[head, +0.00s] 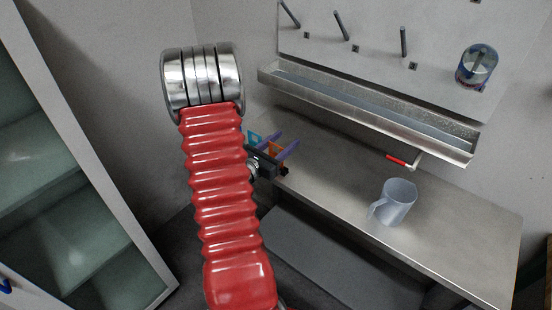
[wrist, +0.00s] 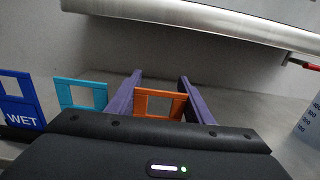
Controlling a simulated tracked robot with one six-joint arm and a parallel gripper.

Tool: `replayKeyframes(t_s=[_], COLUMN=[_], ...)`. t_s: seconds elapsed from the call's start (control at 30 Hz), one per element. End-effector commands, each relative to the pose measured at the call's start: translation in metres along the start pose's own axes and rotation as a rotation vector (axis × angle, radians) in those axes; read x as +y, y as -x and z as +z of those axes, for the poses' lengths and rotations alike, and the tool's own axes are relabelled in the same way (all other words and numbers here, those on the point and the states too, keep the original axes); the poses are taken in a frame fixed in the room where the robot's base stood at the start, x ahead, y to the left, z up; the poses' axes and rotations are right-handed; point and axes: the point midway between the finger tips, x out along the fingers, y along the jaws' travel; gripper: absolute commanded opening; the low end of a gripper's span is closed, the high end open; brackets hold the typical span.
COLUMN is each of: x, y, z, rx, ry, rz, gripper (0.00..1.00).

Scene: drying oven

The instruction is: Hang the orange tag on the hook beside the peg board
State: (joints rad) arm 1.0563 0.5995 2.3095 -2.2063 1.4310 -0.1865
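The orange tag (wrist: 178,104), a flat frame with a window, stands between the two purple fingers of my gripper (wrist: 160,76) in the wrist view. The fingers are apart, one at each side of it; I cannot tell whether they touch it. In the head view my gripper (head: 286,140) is at the bench's left end, with the orange tag (head: 273,150) partly hidden by it. A thin rod with a red end (head: 397,160), perhaps the hook, sticks out below the trough. It also shows at the wrist view's right edge (wrist: 304,64). The peg board (head: 370,25) is on the wall.
A teal tag (wrist: 80,83) and a blue tag marked WET (wrist: 20,122) stand left of the orange one. A metal trough (head: 370,115) runs under the board. A mug (head: 395,203) stands on the bench (head: 465,220). A glass-doored cabinet (head: 60,210) is at left.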

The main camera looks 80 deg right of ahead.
Motion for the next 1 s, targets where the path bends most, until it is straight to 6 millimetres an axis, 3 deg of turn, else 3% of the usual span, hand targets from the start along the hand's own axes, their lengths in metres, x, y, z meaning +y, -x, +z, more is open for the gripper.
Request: replayKeyframes(t_s=[0.2, 0.57, 0.77, 1.0], x=[0.000, 0.000, 0.000, 0.000], y=[0.000, 0.000, 0.000, 0.000], z=[0.000, 0.004, 0.019, 0.050], rx=[0.000, -0.001, -0.001, -0.003], ry=[0.000, -0.001, -0.003, -0.005], rz=[0.000, 0.000, 0.000, -0.001], gripper=[0.26, 0.25, 0.25, 0.25])
